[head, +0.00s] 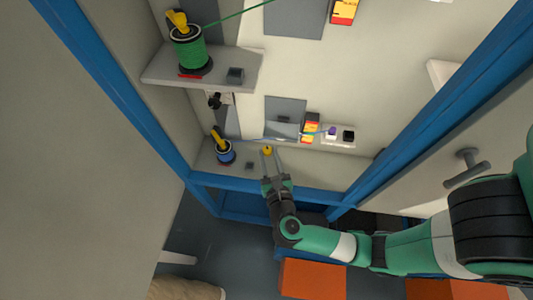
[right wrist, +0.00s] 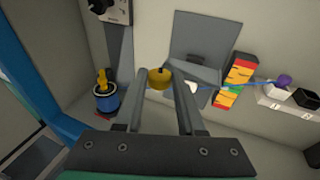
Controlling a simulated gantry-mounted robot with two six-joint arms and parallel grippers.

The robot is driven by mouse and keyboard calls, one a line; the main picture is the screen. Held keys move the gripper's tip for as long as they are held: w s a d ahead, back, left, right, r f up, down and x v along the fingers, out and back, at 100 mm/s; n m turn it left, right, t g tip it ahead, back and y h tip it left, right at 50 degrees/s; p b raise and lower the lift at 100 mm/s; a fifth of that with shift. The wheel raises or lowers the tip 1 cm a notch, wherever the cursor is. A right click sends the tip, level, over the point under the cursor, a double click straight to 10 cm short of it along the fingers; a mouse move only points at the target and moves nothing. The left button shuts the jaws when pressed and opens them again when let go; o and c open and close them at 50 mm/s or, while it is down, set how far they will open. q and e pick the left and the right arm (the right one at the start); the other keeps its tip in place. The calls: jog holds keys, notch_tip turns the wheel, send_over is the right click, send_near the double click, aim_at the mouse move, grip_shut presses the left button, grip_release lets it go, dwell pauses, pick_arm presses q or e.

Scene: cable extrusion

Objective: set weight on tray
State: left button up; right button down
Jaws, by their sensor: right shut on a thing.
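My right gripper (head: 267,151) is shut on a small round yellow weight (head: 268,149). The right wrist view shows the weight (right wrist: 159,78) between the two fingertips. It is held up in front of the pale back wall. A grey tray-like plate (head: 283,129) juts out below a dark grey panel, just beyond and slightly right of the gripper. The plate (right wrist: 197,74) also shows right of the weight in the right wrist view. I cannot tell how far the weight is from the plate. My left gripper is not in view.
A blue spool with a yellow top (head: 224,151) stands on a lower shelf at left, and a green spool (head: 192,52) on an upper one. A yellow-and-red block (head: 310,127) is right of the plate. A blue cable runs past to a purple piece (head: 331,132).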

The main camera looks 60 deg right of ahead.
aim_at(274, 136)
jog(key=w+d, duration=0.1)
jog(key=d, duration=0.2)
jog(key=w+d+f+b, duration=0.1)
jog(key=d, duration=0.3)
jog(key=w+d, duration=0.1)
jog(key=d, duration=0.2)
jog(key=shift+d+f, duration=0.15)
jog(key=shift+d, duration=0.1)
jog(key=shift+a+f+b, duration=0.1)
jog(key=shift+f+b, duration=0.5)
jog(key=shift+b, duration=0.1)
jog(key=shift+a+f, duration=0.1)
jog(key=shift+f, duration=0.15)
